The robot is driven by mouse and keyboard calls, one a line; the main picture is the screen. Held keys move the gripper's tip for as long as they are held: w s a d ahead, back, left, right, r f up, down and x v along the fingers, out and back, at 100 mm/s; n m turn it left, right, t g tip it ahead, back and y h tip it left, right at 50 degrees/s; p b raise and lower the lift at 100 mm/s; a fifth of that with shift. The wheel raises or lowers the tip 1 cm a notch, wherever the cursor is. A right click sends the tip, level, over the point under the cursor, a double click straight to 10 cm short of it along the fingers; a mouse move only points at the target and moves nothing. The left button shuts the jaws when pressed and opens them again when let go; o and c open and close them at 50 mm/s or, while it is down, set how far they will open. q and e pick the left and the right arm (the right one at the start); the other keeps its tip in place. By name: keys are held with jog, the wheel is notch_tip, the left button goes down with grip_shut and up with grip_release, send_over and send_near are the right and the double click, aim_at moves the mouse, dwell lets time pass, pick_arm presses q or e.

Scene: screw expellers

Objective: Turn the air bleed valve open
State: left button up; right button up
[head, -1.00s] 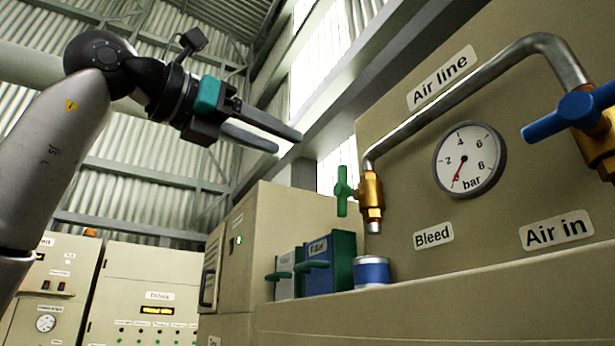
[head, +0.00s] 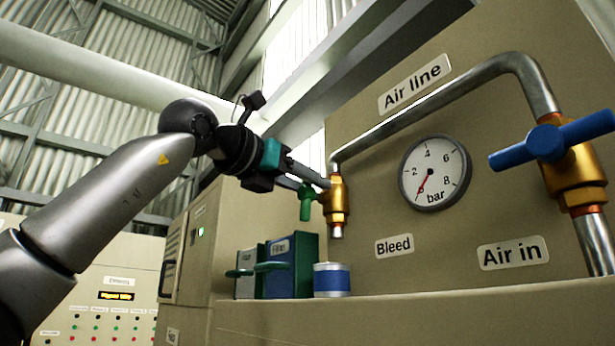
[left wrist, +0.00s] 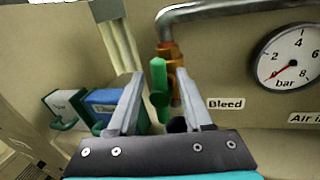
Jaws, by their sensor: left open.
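The bleed valve is a brass body (head: 336,204) with a green handle (head: 306,202), at the left end of the air pipe above the "Bleed" label (head: 394,246). In the left wrist view the green handle (left wrist: 158,88) hangs down between the two fingers. My left gripper (head: 314,184) is open at the handle, its fingers pointing at the valve. In the left wrist view the jaws (left wrist: 160,73) stand on either side of the handle with gaps visible. Whether a finger touches it I cannot tell. My right gripper is not in view.
A blue air-in valve handle (head: 548,143) sits on the right pipe. The gauge (head: 435,173) needle points low, near the bottom left of its dial. A ledge below holds a blue-and-white can (head: 332,280) and a blue-green filter box (head: 290,265).

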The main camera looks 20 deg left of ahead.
pick_arm(q)
jog(key=shift+w+d, duration=0.1)
jog(key=shift+w, duration=0.1)
grip_shut()
dwell(0.3)
